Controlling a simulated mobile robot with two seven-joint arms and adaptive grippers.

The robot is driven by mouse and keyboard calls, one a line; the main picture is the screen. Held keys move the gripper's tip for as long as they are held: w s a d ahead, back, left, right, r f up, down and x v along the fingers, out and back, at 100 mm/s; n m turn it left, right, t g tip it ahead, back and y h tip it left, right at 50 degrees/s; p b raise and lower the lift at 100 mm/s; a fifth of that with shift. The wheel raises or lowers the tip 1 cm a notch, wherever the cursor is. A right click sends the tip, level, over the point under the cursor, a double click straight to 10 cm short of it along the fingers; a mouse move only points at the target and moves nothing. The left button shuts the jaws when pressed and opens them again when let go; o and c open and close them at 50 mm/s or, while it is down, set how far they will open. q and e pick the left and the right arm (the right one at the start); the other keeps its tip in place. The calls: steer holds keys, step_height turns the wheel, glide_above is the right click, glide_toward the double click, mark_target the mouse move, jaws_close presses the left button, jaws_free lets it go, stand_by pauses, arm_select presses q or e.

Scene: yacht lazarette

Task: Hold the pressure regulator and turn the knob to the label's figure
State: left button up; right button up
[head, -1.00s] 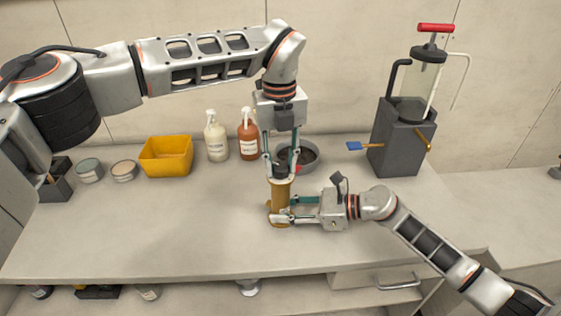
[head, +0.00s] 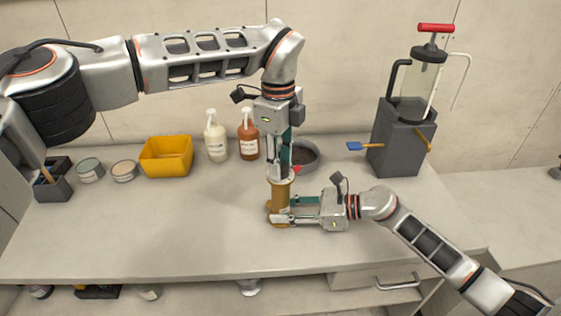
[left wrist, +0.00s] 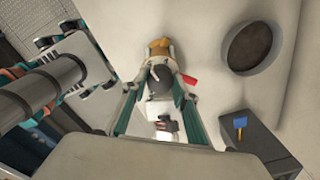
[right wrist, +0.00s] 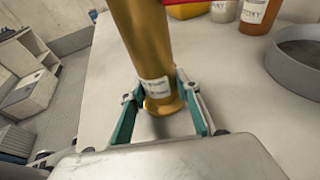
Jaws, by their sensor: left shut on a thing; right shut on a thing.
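The pressure regulator is an upright brass cylinder (head: 281,196) on the worktop; a white label (right wrist: 157,87) is on its body in the right wrist view, its figure too small to read. My right gripper (head: 283,218) is shut around the lower body from the right; its fingers flank the brass in the right wrist view (right wrist: 160,98). My left gripper (head: 279,174) points down from above, shut on the dark knob (left wrist: 160,77) on top. A red tab (left wrist: 189,80) sticks out beside the knob. Any scale on the knob is unreadable.
A grey round pan (head: 308,160) stands close behind the regulator. Two pump bottles (head: 216,138) and a yellow bin (head: 166,156) stand at the back left. A dark block with a clear canister (head: 403,135) stands at the right. The front left worktop is clear.

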arm_select(q)
steer(key=shift+n, duration=0.5)
arm_select(e)
steer(key=shift+d+f, duration=0.1)
steer(key=shift+f, duration=0.05)
arm_select(q)
steer(key=o, duration=1.1)
step_height(320, 180, up, 12)
steer(key=shift+a, duration=0.15)
arm_select(e)
steer(key=o, duration=1.4)
